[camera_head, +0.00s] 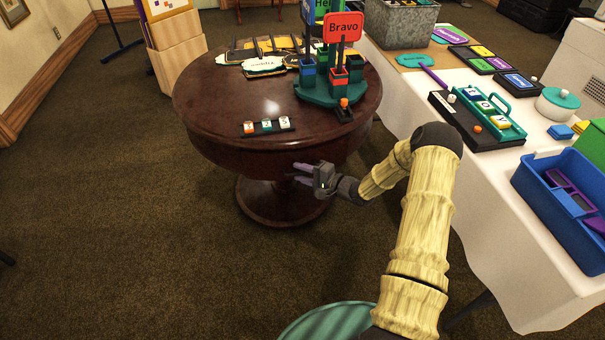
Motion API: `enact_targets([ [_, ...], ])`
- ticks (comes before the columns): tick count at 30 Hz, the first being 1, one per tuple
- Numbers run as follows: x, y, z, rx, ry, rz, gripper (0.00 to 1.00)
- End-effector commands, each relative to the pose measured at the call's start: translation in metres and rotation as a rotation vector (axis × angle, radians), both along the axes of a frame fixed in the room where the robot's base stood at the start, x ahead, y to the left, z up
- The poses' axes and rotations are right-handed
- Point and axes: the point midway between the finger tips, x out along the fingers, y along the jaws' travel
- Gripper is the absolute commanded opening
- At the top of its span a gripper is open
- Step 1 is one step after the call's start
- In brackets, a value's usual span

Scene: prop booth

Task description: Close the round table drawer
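The round table (215,105) is dark, glossy wood on a central pedestal, left of the middle of the head view. Its curved apron shows no clearly protruding drawer; a drawer outline is too dark to make out. My gripper (300,173) is at the front of the apron, just below its lower edge, with its purple fingers pointing left toward the table. The fingers appear spread slightly apart with nothing seen between them. I cannot tell whether they touch the table.
On the round table stand a green stand with a red "Bravo" sign (343,28) and a small tile rack (266,126). A white-clothed table (500,215) with a blue bin (540,205) is close on the right. Carpet (120,220) is clear at left.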

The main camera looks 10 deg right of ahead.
Motion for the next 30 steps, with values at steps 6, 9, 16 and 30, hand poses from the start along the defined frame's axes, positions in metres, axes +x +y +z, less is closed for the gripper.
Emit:
enact_targets([
  [6,0.000,0.000,0.000,0.000,0.000,0.000,0.17],
  [9,0.000,0.000,0.000,0.000,0.000,0.000,0.00],
  [16,0.001,0.000,0.000,0.000,0.000,0.000,0.00],
  [30,0.029,-0.001,0.001,-0.001,-0.002,-0.001,0.00],
])
